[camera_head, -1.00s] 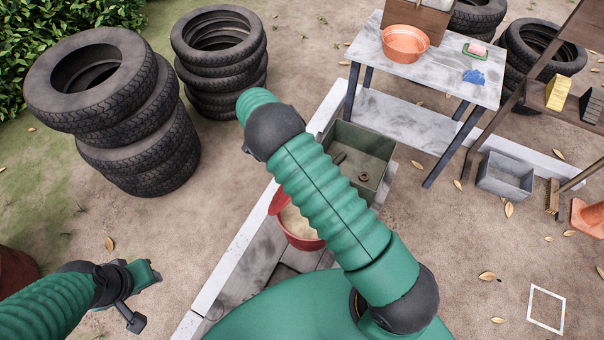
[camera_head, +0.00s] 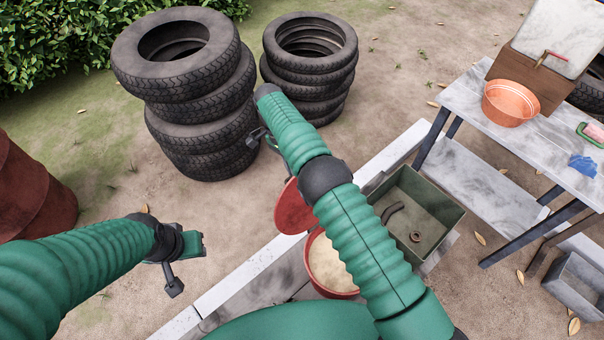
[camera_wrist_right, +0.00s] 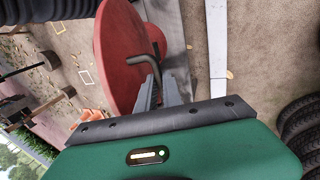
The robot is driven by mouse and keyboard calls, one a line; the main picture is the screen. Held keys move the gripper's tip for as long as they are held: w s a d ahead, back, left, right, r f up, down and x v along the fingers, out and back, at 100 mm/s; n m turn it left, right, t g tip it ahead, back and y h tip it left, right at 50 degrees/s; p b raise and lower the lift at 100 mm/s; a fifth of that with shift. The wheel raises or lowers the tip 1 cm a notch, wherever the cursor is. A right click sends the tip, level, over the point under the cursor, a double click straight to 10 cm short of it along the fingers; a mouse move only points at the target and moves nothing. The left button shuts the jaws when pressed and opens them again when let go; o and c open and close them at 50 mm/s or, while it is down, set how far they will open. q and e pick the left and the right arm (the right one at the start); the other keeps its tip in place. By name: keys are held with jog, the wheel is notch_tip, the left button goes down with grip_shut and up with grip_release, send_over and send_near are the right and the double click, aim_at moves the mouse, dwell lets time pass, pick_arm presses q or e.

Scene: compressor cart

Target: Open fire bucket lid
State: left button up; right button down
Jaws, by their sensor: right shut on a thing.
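The red fire bucket (camera_head: 318,281) holds pale sand and stands uncovered beside the low curb, partly behind my right arm. Its round red lid (camera_head: 293,207) is tilted up at the bucket's far left edge. In the right wrist view the lid (camera_wrist_right: 118,50) fills the upper middle, with a dark bent handle (camera_wrist_right: 146,60) on its face. My right gripper (camera_wrist_right: 160,88) is shut on this handle. In the head view its fingers are hidden behind my arm. My left gripper (camera_head: 186,265) is open and empty above the dirt, left of the curb.
Two tyre stacks (camera_head: 205,135) (camera_head: 308,65) stand behind. A green metal bin (camera_head: 425,215) with small metal parts is right of the bucket. A grey table (camera_head: 540,140) carries an orange bowl (camera_head: 510,103). A rusty barrel (camera_head: 30,190) is at left. Dirt around my left gripper is clear.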

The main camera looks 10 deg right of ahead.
pick_arm(q)
jog(key=shift+s+d+f, duration=0.1)
jog(key=shift+d+f, duration=0.05)
jog(key=shift+d, duration=0.5)
pick_arm(e)
jog(key=shift+w+a, duration=0.25)
jog(key=shift+w, duration=0.1)
pick_arm(q)
jog(key=shift+a, duration=0.1)
pick_arm(e)
jog(key=shift+a, duration=0.15)
jog(key=c, duration=1.7)
grip_release()
jog(key=shift+w, duration=0.15)
jog(key=shift+c, duration=0.2)
jog(key=shift+o, duration=1.2)
jog(key=shift+w+a+f, duration=0.1)
jog(key=shift+w+f, duration=0.05)
jog(key=shift+w, duration=0.05)
pick_arm(q)
jog(key=shift+w+a+f, duration=0.2)
jog(key=shift+w+a, duration=0.15)
jog(key=shift+w, duration=0.05)
pick_arm(e)
jog(key=shift+a, duration=0.1)
pick_arm(q)
jog(key=shift+d, duration=0.2)
pick_arm(e)
jog(key=shift+d, duration=0.2)
